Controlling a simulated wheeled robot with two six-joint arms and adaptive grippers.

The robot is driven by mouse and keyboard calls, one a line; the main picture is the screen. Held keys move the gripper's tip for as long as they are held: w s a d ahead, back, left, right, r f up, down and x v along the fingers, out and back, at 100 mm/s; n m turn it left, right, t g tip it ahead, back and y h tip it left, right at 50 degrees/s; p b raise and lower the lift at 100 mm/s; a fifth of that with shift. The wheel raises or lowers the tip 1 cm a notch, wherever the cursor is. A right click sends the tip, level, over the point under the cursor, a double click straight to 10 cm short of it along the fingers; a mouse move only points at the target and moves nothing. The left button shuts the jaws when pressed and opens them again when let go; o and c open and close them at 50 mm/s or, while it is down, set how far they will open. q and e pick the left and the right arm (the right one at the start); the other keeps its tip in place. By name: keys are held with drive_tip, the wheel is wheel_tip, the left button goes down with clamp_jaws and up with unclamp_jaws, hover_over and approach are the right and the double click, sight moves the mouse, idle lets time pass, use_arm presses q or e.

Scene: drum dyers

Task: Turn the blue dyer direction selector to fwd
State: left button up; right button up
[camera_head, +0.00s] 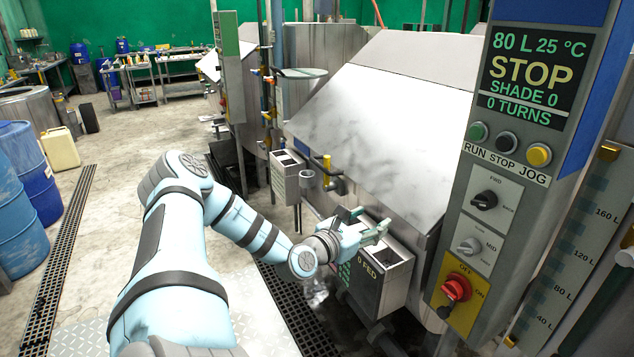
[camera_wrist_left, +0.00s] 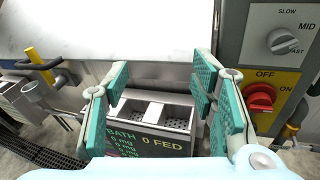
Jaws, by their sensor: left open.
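The direction selector (camera_head: 484,200) is a black knob on a white plate marked FWD at upper left and BACK at right, on the grey control panel (camera_head: 449,205) with blue trim. I cannot tell for sure which mark its pointer faces. It is out of the left wrist view. My left gripper (camera_head: 373,226) is open and empty, left of the panel and lower than the selector, over the dosing box. In the left wrist view its teal pads (camera_wrist_left: 167,85) stand wide apart with nothing between them. My right gripper is not in view.
Below the selector are a grey SLOW/MID/FAST knob (camera_head: 469,246) and a red OFF/ON switch (camera_head: 455,287). Above are RUN, STOP and JOG buttons and a display (camera_head: 531,77) reading STOP. The dosing box (camera_head: 367,283) reads 0 FED. A sloped steel drum cover (camera_head: 380,135) stands behind.

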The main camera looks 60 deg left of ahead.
use_arm(q)
drive_tip(key=s+a+f+n+g+y, duration=0.2)
drive_tip(key=s+a+n+y, duration=0.15)
drive_tip(key=a, duration=0.35)
drive_tip(key=s+a+f+n+g+y, duration=0.1)
drive_tip(key=s+a+f+n+y, duration=0.1)
drive_tip(key=s+a+n, duration=0.3)
drive_tip(key=w+d+f+n+h+p, duration=0.1)
drive_tip(key=w+d+f+n+h, duration=0.3)
drive_tip(key=f, duration=0.4)
drive_tip(key=s+f+n+g, duration=0.2)
drive_tip(key=s+f+n, duration=0.1)
drive_tip(key=f, duration=0.5)
drive_tip(key=shift+s+a+f+g+y+p, duration=0.25)
drive_tip(key=shift+a+f+g+y+p, duration=0.05)
drive_tip(key=shift+a+f+y+p, duration=0.1)
